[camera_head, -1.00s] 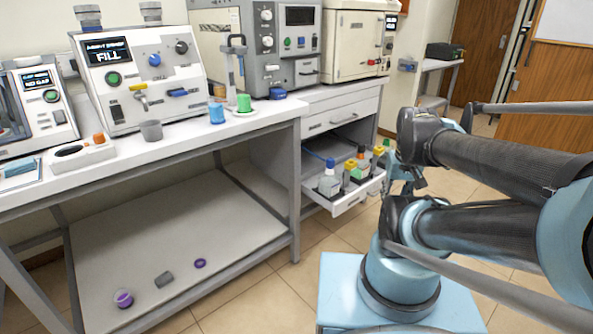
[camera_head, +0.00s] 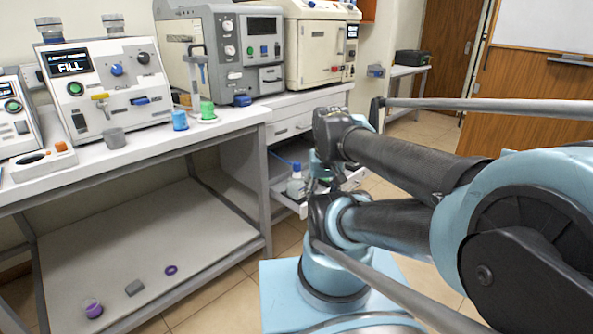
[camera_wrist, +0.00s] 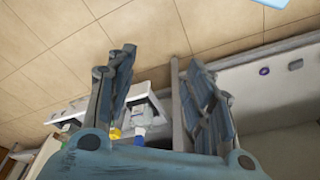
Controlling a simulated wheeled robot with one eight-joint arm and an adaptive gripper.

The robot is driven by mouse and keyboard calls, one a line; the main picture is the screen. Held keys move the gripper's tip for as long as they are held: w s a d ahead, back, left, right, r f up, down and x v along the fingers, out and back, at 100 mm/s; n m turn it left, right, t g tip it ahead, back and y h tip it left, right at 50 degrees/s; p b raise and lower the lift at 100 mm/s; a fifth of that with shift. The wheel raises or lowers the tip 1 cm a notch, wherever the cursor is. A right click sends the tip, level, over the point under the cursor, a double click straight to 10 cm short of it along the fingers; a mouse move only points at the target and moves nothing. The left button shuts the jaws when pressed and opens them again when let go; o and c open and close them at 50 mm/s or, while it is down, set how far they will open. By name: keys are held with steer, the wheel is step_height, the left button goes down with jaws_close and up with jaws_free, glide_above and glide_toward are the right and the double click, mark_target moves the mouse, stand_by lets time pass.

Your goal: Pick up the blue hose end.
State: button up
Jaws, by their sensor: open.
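My gripper (camera_wrist: 160,60) is open in the wrist view, with nothing held between its two fingers. It points down past the open drawer (camera_wrist: 158,103) and the floor. In the head view my arm covers much of the drawer (camera_head: 287,200), and the fingers are hard to make out. A thin blue strand (camera_head: 283,160) shows at the drawer's back left in the head view. It may be the blue hose, but its end is not clearly visible. I cannot make out a hose end in the wrist view.
A bottle (camera_head: 296,184) stands in the drawer; a yellow-topped one (camera_wrist: 113,134) shows in the wrist view. The bench (camera_head: 150,145) carries test machines, a blue cup (camera_head: 180,120) and a green cup (camera_head: 207,109). A purple ring (camera_head: 170,270) lies on its lower shelf.

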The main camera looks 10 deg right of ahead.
steer(key=w+r+m, duration=0.5)
steer(key=w+m, duration=0.3)
steer(key=w, duration=0.1)
steer(key=m+t+y, duration=0.1)
steer(key=m+y, duration=0.2)
steer(key=m, duration=1.8)
glide_above(297, 162)
steer(key=s+d, duration=0.3)
steer(key=s, duration=0.3)
step_height(297, 162, down, 2)
steer(key=x, duration=1.1)
steer(key=shift+w+d+f, duration=0.25)
steer(key=shift+w+d, duration=0.05)
steer(key=shift+w, duration=0.15)
steer(key=shift+w+x, duration=0.15)
steer(key=shift+x, duration=1.15)
steer(key=shift+w+x, duration=0.2)
steer(key=shift+x, duration=1.15)
steer(key=shift+d, duration=0.2)
steer(key=shift+r, duration=0.1)
steer(key=c, duration=1.1)
